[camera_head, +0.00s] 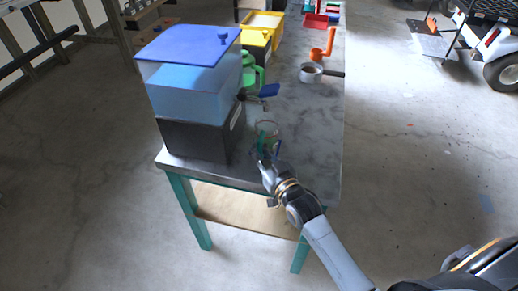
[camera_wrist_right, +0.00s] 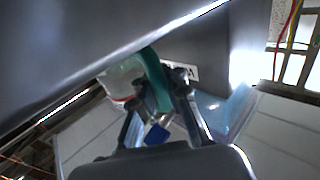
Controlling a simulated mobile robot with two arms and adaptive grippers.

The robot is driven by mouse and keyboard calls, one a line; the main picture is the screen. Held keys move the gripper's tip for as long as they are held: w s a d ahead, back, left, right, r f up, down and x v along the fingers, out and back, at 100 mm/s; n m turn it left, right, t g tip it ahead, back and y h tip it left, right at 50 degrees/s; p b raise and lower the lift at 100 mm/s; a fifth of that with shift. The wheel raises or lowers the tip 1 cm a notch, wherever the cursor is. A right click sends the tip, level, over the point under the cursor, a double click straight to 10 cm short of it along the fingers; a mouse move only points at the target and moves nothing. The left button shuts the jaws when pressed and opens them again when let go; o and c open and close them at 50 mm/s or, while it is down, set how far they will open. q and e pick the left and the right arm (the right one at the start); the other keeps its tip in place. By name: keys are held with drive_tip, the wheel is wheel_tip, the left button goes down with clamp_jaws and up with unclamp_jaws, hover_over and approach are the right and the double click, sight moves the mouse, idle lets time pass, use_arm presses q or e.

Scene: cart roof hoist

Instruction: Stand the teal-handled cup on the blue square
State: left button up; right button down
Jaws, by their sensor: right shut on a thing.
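The clear cup (camera_head: 267,128) is near the front end of the grey table, right of the dark dispenser base. Its teal handle (camera_head: 265,145) faces my right gripper (camera_head: 268,160). My right gripper is shut on this handle. In the right wrist view the handle (camera_wrist_right: 155,80) runs between the fingers (camera_wrist_right: 158,98), with the clear cup (camera_wrist_right: 122,78) beside it. The cup looks roughly upright; I cannot tell whether its bottom touches the table. A small blue patch (camera_wrist_right: 157,133) shows between the fingers; I cannot tell whether it is the blue square. My left gripper is out of view.
The dispenser (camera_head: 190,90) has a blue lid and a tap with a blue lever (camera_head: 269,90) behind the cup. The table's right side (camera_head: 315,140) is clear.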

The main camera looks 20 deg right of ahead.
drive_tip(key=c, duration=1.8)
unclamp_jaws()
drive_tip(key=shift+f, duration=0.1)
drive_tip(key=o, duration=0.4)
drive_tip(key=shift+o, duration=0.2)
drive_tip(key=shift+s, duration=0.15)
drive_tip(key=s+d, duration=0.1)
drive_tip(key=s, duration=1)
drive_tip(key=shift+s+d+b, duration=0.3)
drive_tip(key=shift+d, duration=0.1)
